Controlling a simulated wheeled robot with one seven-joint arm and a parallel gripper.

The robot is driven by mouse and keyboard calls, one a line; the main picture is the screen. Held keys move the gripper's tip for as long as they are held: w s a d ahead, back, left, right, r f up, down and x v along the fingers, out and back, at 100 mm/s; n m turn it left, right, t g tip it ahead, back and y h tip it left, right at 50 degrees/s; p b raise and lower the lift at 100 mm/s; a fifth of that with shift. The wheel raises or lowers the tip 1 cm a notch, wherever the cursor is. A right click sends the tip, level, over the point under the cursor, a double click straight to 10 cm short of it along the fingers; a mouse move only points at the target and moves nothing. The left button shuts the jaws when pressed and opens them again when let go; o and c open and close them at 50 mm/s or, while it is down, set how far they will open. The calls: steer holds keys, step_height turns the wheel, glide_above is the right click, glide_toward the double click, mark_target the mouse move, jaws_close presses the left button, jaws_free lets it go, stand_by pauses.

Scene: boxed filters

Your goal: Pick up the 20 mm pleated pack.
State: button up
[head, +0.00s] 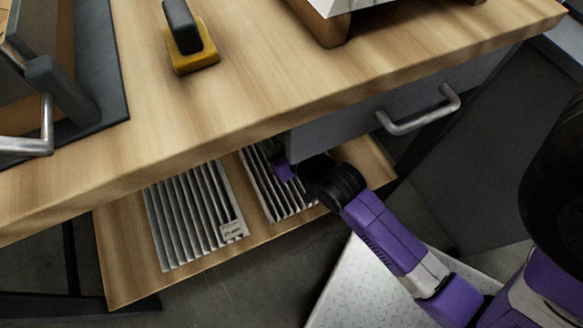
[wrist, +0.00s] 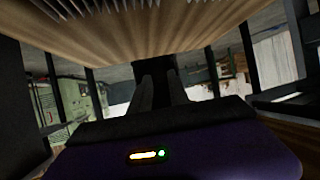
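Two grey-white pleated packs lie side by side on a wooden shelf (head: 170,272) under the table in the head view. The right pack (head: 268,190) is partly hidden by my gripper and the table edge. I cannot tell which is 20 mm. My gripper is over the right pack's upper right, its fingertips hidden in the head view. In the wrist view my gripper (wrist: 160,88) has its two dark fingers a little apart, with nothing seen held. Pleats (wrist: 105,6) show at that view's top edge.
The wooden tabletop (head: 300,75) overhangs the shelf closely. A grey drawer with a metal handle (head: 418,112) is just above my forearm. A yellow-and-black block (head: 190,45) and a dark tray (head: 112,75) are on the tabletop. Free floor shows below the shelf.

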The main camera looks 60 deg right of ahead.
steer(key=w+d+f+m+g, duration=0.2)
steer(key=w+d+f+g, duration=0.25)
steer(key=d+f, duration=0.25)
steer(key=s+f+g+y, duration=0.1)
steer(key=s+g, duration=0.1)
steer(key=s+a+f+g+y, duration=0.1)
steer(key=s+f+g, duration=0.1)
steer(key=s+f+g+y, duration=0.1)
steer(key=s+f+g, duration=0.1)
steer(key=s, duration=0.1)
steer(key=shift+a+m, duration=0.3)
steer(key=shift+m, duration=0.1)
steer(key=shift+s+a+f+g+b, duration=0.15)
steer(key=shift+f+b, duration=0.1)
steer(key=shift+f, duration=0.4)
steer(key=shift+s+d+f+g+b, duration=0.1)
steer(key=shift+f+b, duration=0.15)
steer(key=shift+f, duration=0.35)
step_height(320, 180, down, 6)
steer(key=b, duration=0.2)
steer(key=shift+r+b, duration=0.15)
steer(key=shift+b, duration=0.2)
jaws_close()
steer(key=shift+r, duration=0.1)
